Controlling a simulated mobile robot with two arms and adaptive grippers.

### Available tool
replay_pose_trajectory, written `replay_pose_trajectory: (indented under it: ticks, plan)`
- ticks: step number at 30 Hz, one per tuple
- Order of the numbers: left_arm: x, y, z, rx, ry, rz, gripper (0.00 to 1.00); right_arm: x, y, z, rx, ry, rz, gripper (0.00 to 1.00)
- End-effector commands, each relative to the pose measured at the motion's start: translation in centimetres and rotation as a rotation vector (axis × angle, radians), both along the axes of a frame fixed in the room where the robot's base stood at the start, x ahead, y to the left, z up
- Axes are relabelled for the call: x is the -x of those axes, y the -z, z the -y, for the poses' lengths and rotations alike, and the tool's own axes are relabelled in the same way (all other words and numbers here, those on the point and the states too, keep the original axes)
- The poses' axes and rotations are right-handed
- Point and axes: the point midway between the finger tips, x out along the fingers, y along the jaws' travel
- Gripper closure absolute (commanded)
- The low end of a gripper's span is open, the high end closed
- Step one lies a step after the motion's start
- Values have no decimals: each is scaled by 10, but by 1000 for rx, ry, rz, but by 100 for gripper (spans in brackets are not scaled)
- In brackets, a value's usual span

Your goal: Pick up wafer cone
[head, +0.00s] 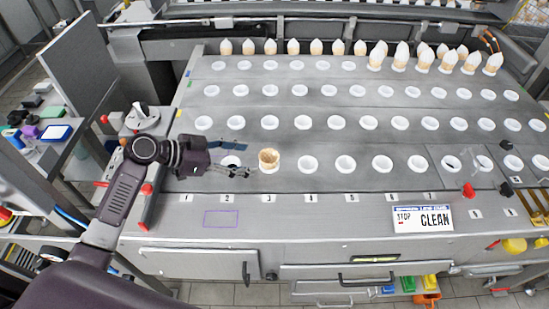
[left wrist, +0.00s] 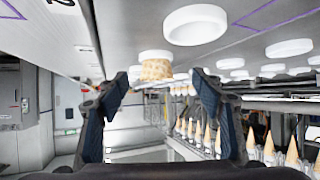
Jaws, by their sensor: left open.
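A tan wafer cone (head: 269,160) stands in a white ring holder in the front row, above the label 3. My left gripper (head: 242,160) is just to its left, over the label 2 holder, with its two blue-padded fingers spread apart. In the left wrist view, which looks upside down, the wafer cone (left wrist: 157,69) shows in the gap between the open fingers of the left gripper (left wrist: 161,82), beyond their tips. The fingers hold nothing. My right gripper is not in view.
Several rows of white ring holders (head: 308,163) cover the grey machine top (head: 300,210). Cones with white tops (head: 376,55) stand along the back row. A sign (head: 422,218) reading "CLEAN" is at the front right. A red-tipped lever (head: 147,190) is at the left edge.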

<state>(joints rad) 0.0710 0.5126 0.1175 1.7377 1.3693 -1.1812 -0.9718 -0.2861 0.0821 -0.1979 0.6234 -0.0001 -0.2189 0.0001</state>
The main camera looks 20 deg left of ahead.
Motion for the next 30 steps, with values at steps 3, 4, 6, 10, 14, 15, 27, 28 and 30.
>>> replay_pose_trajectory:
  ticks: [3, 4, 6, 10, 14, 15, 27, 28, 30]
  plan:
    - [-7, 1, 6, 8, 1, 6, 39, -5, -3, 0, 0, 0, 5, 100]
    - [-9, 2, 8, 9, 0, 6, 39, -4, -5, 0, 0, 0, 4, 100]
    - [-13, 5, 14, 8, 0, 8, 39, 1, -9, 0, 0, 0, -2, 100]
    - [-20, 7, 24, 6, 0, 6, 39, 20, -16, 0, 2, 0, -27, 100]
    - [-29, 7, 39, 8, 2, 5, 39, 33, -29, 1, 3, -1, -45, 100]
    - [-32, 8, 43, 9, 1, 5, 39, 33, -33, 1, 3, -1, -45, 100]
    - [-45, 25, 59, 3, 1, 6, 39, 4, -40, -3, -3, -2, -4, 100]
    - [-45, 25, 59, 3, 1, 6, 39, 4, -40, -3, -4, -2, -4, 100]
    - [-45, 25, 59, 3, 1, 6, 39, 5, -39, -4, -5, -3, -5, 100]
